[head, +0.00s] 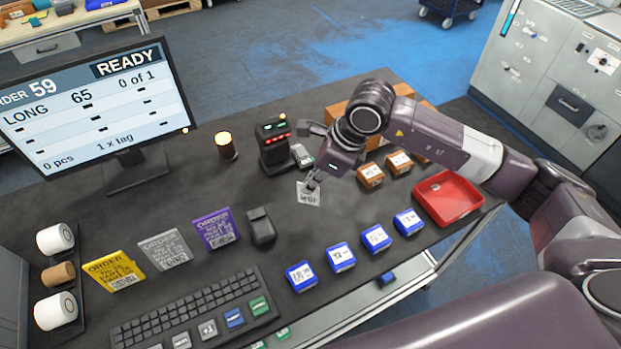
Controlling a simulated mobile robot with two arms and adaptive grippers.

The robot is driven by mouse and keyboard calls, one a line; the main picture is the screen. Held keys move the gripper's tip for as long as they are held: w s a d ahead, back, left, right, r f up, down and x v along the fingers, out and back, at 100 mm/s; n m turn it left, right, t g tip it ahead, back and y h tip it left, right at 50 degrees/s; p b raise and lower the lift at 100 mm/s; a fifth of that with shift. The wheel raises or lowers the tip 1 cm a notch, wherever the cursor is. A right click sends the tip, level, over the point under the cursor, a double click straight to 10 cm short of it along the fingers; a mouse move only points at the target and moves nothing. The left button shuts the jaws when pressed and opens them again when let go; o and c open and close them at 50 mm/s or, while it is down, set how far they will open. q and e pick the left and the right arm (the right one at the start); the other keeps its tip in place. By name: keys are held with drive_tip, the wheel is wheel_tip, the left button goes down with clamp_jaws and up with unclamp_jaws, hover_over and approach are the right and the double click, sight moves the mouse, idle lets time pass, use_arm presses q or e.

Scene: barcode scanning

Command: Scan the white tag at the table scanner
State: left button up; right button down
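The white tag (309,197) is a small square with dark print, near the middle of the black table. My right gripper (312,182) points down at it, and its fingertips overlap the tag's upper edge. The fingers look close together, but I cannot tell whether they grip the tag or whether it is off the tabletop. The table scanner (272,143) is a black upright unit with red and green lights, behind and left of the tag, apart from it. My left gripper is not in view.
The monitor (95,105) reads READY and 0 of 1. Blue boxes (341,258) stand in front, brown boxes (371,175) and a red tray (449,198) to the right.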

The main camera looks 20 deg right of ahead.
drive_tip(key=w+f+b, duration=0.1)
drive_tip(key=w+f, duration=0.1)
drive_tip(key=f, duration=0.1)
drive_tip(key=w+f+b, duration=0.1)
drive_tip(key=w, duration=0.1)
drive_tip(key=shift+a+f+b, duration=0.15)
drive_tip(key=shift+a+b, duration=0.2)
drive_tip(key=shift+a, duration=0.05)
drive_tip(key=shift+w+a+f, duration=0.1)
drive_tip(key=shift+w+f, duration=0.25)
drive_tip(key=shift+w, duration=0.15)
drive_tip(key=s+d+r+p, duration=0.2)
drive_tip(key=s+r+p, duration=0.3)
drive_tip(key=s+r, duration=0.5)
drive_tip(key=s, duration=0.3)
drive_tip(key=shift+d, duration=0.25)
drive_tip(key=shift+w, duration=0.15)
drive_tip(key=shift+f, duration=0.1)
